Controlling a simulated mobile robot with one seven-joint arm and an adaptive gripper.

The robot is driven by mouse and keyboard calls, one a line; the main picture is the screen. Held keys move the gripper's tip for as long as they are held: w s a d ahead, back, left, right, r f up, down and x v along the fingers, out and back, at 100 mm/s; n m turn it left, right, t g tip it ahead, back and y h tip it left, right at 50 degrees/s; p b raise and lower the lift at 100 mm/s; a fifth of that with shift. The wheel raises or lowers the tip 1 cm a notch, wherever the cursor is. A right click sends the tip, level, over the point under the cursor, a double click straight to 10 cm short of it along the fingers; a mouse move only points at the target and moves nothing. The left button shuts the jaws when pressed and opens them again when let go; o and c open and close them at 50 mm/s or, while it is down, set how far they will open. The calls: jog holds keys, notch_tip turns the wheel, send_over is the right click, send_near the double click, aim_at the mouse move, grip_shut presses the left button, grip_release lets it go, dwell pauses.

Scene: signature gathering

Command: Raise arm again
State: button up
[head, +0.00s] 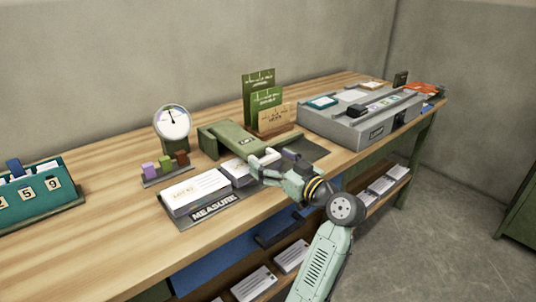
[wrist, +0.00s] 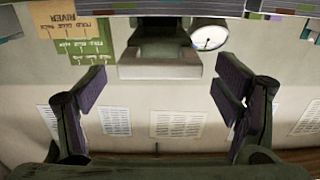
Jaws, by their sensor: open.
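My arm reaches from the lower right over the wooden workbench (head: 110,218). My gripper (head: 262,168) is open in front of a green box-shaped device (head: 235,141), above the dark mat marked MEASURE (head: 214,208). In the wrist view, its two dark fingers stand wide apart with nothing between them (wrist: 165,95). White paper stacks (head: 195,193) lie on the mat, left of the gripper. Whether the fingers touch the stack nearest them cannot be told. The wrist picture is upside down, with the device (wrist: 160,55) beyond the fingers.
A round dial (head: 172,121) and coloured blocks (head: 165,168) stand left of the device. Upright green cards (head: 262,97) stand behind it. A grey machine (head: 360,122) is at right, a teal number board (head: 38,190) at left. Shelves below hold papers (head: 290,256).

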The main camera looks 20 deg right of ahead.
jog(key=shift+x, duration=0.85)
jog(key=shift+c, duration=0.3)
jog(key=c, duration=1.6)
